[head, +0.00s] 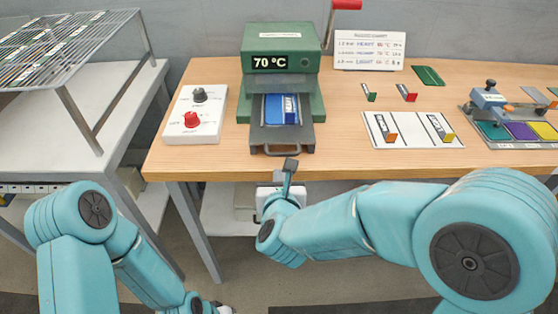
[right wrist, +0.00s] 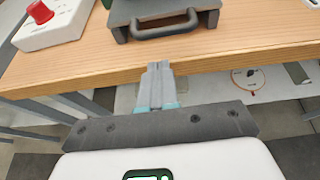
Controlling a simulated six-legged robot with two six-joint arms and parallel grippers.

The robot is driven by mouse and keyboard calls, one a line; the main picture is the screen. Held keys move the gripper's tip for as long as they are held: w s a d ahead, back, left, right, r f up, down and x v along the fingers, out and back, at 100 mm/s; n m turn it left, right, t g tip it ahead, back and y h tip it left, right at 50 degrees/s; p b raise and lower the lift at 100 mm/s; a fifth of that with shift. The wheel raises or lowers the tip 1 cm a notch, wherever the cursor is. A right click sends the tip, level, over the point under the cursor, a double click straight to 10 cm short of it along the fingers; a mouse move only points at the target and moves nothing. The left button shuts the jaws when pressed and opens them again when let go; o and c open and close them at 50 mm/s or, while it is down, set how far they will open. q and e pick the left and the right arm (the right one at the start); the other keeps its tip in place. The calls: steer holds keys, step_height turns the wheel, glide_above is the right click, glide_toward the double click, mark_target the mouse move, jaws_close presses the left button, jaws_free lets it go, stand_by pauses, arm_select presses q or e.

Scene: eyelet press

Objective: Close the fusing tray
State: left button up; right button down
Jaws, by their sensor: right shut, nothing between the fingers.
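The fusing tray (head: 282,137) is a dark grey slide that sticks out of the front of the green press (head: 283,62), which reads 70 °C. A blue piece (head: 275,109) with a white-marked block lies on the tray. The tray's grey handle (head: 275,150) faces me near the table's front edge; it also shows in the right wrist view (right wrist: 166,25). My right gripper (head: 290,165) is shut and empty, just in front of the table edge and below the handle, apart from it. My left arm is low at the left; its gripper's fingers cannot be made out.
A white control box (head: 193,115) with a black and a red knob stands left of the press. A white board (head: 412,130) with small coloured pieces lies to the right. A wire rack (head: 62,40) stands on the left bench.

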steer(key=w, duration=0.1)
steer(key=w+r+p, duration=0.1)
steer(key=w, duration=0.1)
steer(key=shift+w, duration=0.3)
arm_select(q)
steer(key=shift+r, duration=0.75)
